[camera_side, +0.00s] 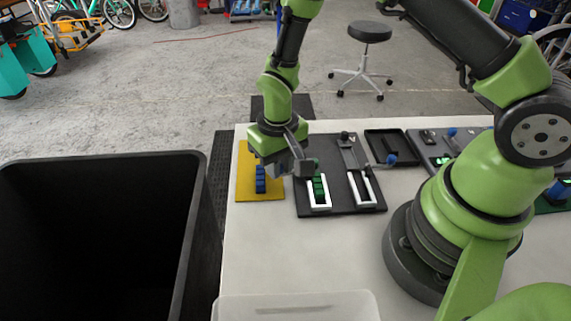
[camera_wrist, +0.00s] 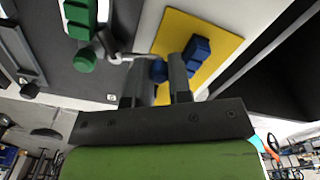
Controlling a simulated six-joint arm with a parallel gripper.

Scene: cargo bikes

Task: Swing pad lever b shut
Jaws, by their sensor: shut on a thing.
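My gripper (camera_wrist: 160,72) is shut on a dark blue ball knob (camera_wrist: 158,69) at the end of a thin grey lever rod (camera_wrist: 122,57). The rod runs toward a green block (camera_wrist: 76,18) in a white U-shaped frame. In the side view, my gripper (camera_side: 302,168) is low at the left of the black board (camera_side: 335,206) and hides the knob. The green block (camera_side: 319,187) there lies in the white frame (camera_side: 320,207). A second lever (camera_side: 350,154) with a black knob stands by the right white frame (camera_side: 366,202). I cannot read which lever is b.
A yellow pad (camera_side: 244,187) with a blue block (camera_side: 260,180) lies left of the board, close to my gripper. A black tray (camera_side: 376,133) and a grey panel with a blue knob stand to the right. A large black bin (camera_side: 100,165) is beside the table.

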